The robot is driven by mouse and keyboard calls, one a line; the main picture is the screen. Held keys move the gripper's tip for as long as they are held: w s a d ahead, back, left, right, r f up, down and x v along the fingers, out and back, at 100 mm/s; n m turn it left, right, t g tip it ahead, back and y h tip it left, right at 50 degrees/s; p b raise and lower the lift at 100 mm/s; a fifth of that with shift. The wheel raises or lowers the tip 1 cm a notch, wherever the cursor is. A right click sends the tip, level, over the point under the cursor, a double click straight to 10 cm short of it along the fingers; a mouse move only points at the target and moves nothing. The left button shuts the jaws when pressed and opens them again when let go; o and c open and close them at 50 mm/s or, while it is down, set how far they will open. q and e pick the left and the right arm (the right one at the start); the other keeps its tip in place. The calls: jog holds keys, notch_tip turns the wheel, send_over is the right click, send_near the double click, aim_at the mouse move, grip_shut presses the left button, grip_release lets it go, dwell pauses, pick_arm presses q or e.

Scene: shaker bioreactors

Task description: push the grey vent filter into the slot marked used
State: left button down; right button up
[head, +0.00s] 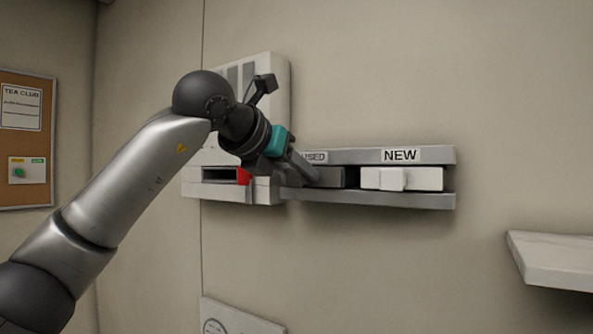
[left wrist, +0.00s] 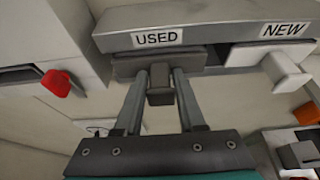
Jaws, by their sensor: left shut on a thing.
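The grey vent filter (head: 340,177) is at the slot under the USED label in the wall rack (head: 420,200). In the left wrist view the grey filter (left wrist: 130,67) lies under that label, with its dark grip tab (left wrist: 160,96) facing me. My left gripper (head: 312,180) is shut on this tab; its two fingers also show in the left wrist view (left wrist: 161,78), one on each side of it. How deep the filter sits is unclear. The gripper partly covers the used slot in the head view. My right gripper is not in view.
A white filter (head: 430,179) with a tab sits under the NEW label, right of the used slot. A pale wall unit (head: 275,85) with a dark opening and a red part (head: 244,176) is on the left. A pale shelf (head: 555,255) juts out at lower right.

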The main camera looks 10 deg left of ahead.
pick_arm(q)
jog(key=shift+w+d, duration=0.15)
jog(key=shift+w, duration=0.1)
jog(key=shift+c, duration=2.1)
grip_release()
jog(key=shift+s+a+r, duration=0.2)
jog(key=shift+s, duration=0.3)
jog(key=b+v, duration=0.3)
jog(key=v, duration=1.1)
